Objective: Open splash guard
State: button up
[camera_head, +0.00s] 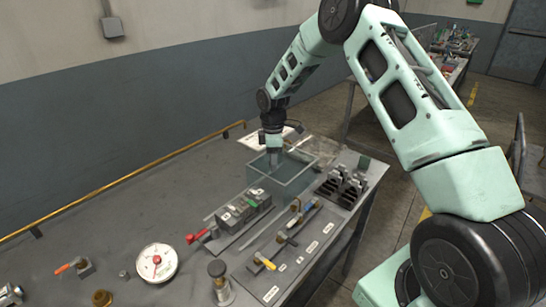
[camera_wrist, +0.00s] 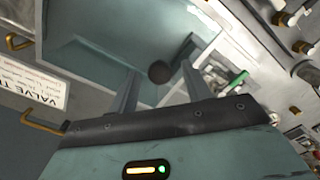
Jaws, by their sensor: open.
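The splash guard (camera_head: 296,183) appears as a clear, blue-green box-like enclosure on the bench in the head view. Its pale teal panel (camera_wrist: 85,35) fills the upper left of the wrist view. My gripper (camera_head: 274,165) points down at the guard's back left part in the head view. In the wrist view my gripper (camera_wrist: 160,88) is open, its two fingers apart with nothing between them. A dark round knob (camera_wrist: 159,72) shows just beyond the fingertips, in line with the gap. I cannot tell whether the fingers touch the guard.
A valve block with a red handle (camera_head: 201,236) stands in front left of the guard. Dark clamps (camera_head: 343,187) stand to its right. A white dial (camera_head: 157,262) lies at front left. A yellow rail (camera_head: 120,182) runs along the back. The bench's left middle is bare.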

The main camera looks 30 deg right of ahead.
notch_tip(320, 180, up, 17)
jog(key=b, duration=0.4)
jog(key=shift+r, duration=0.2)
